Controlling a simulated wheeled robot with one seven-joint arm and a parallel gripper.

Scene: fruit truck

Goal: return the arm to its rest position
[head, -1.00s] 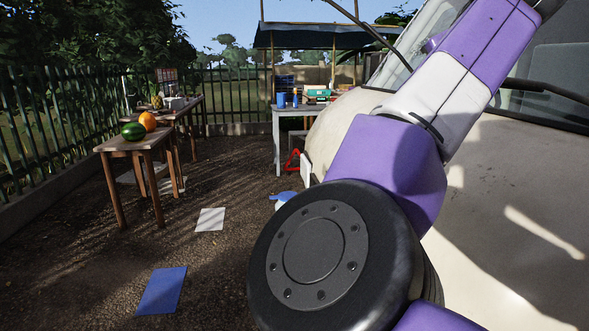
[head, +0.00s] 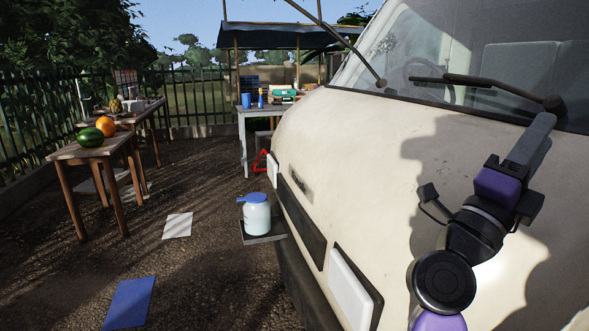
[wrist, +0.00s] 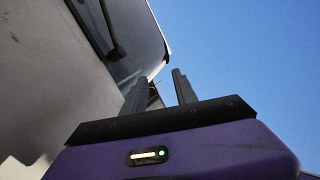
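My gripper (head: 538,130) is in the right part of the head view, in front of the cream truck's (head: 420,150) hood and just below the windshield. Its grey fingers point up and to the right. I cannot tell how much space lies between it and the truck. In the wrist view, my gripper's (wrist: 161,88) two dark fingers stand apart with nothing held between them. My purple and black arm is folded at the lower right of the head view.
A white jug with a blue lid (head: 257,214) stands on a dark ledge (head: 262,238) by the truck's front. A wooden table (head: 72,152) at left holds a watermelon (head: 91,137) and an orange fruit (head: 106,126). A stall table (head: 262,110) is behind. Open ground lies left of the truck.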

